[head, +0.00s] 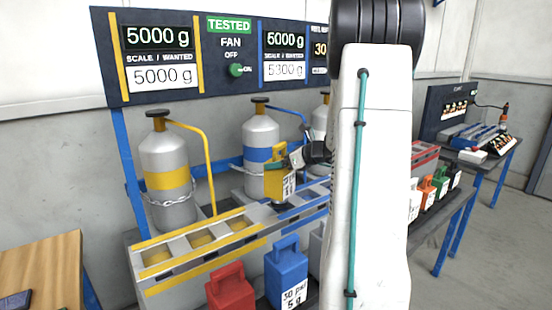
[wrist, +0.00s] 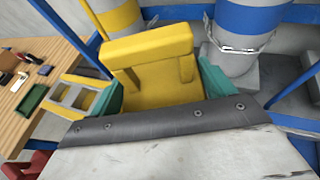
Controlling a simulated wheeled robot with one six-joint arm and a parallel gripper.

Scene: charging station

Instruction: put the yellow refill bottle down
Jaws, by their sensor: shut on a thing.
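The yellow refill bottle (head: 277,181) has a handle on top and a white label on its side. My gripper (head: 298,160) is shut on it and holds it upright or nearly so, in front of the blue-banded cylinder (head: 261,133). In the wrist view the yellow bottle (wrist: 150,85) sits between the two green fingers. The bottle's base is hidden in the wrist view. In the head view it is just over the blue-edged part of the slotted rack (head: 233,238); I cannot tell whether it touches.
A yellow-banded cylinder (head: 166,165) stands at the left behind chains. A red bottle (head: 230,287) and a blue bottle (head: 287,272) stand in front of the rack. More small bottles stand at the right. A wooden table (head: 45,262) is at the left. My arm hides the middle right.

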